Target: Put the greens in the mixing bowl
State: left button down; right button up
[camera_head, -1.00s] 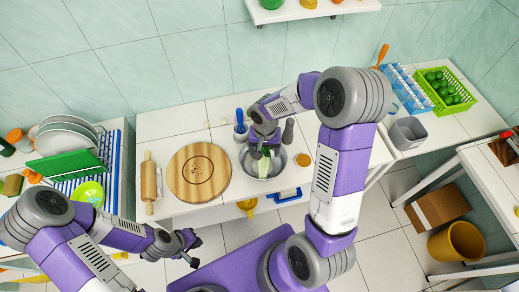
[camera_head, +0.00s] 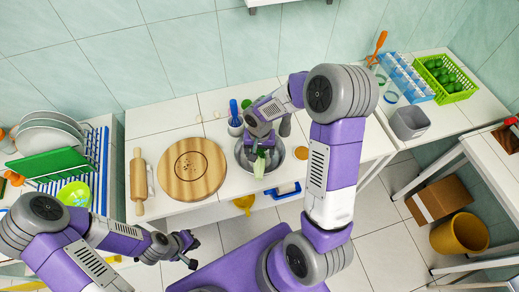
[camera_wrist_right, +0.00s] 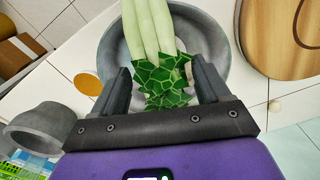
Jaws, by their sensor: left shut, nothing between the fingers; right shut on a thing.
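The greens (camera_wrist_right: 163,82) have pale stalks and a green leafy part; they also show in the head view (camera_head: 260,166). My right gripper (camera_wrist_right: 164,88) is shut on the leafy part, with a finger on either side. The grey mixing bowl (camera_head: 273,165) is right below, and its rim (camera_wrist_right: 218,38) shows behind the greens in the wrist view. The greens are over the bowl; I cannot tell whether they touch its bottom. My left gripper (camera_head: 190,248) is shut and empty, in front of the table and away from the bowl.
A round wooden board (camera_head: 213,180) lies left of the bowl, with a rolling pin (camera_head: 138,182) beside it. A blue-handled utensil holder (camera_head: 235,125) stands behind the bowl. A small orange-topped jar (camera_head: 301,153) is close on its right. A grey container (camera_head: 409,122) stands further right.

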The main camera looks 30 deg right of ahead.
jog(key=shift+f, duration=0.3)
jog(key=o, duration=1.3)
jog(key=shift+o, duration=0.2)
jog(key=shift+r, duration=0.15)
jog(key=shift+r+p, duration=2.75)
jog(key=shift+r, duration=1.2)
jog(key=shift+f, duration=0.1)
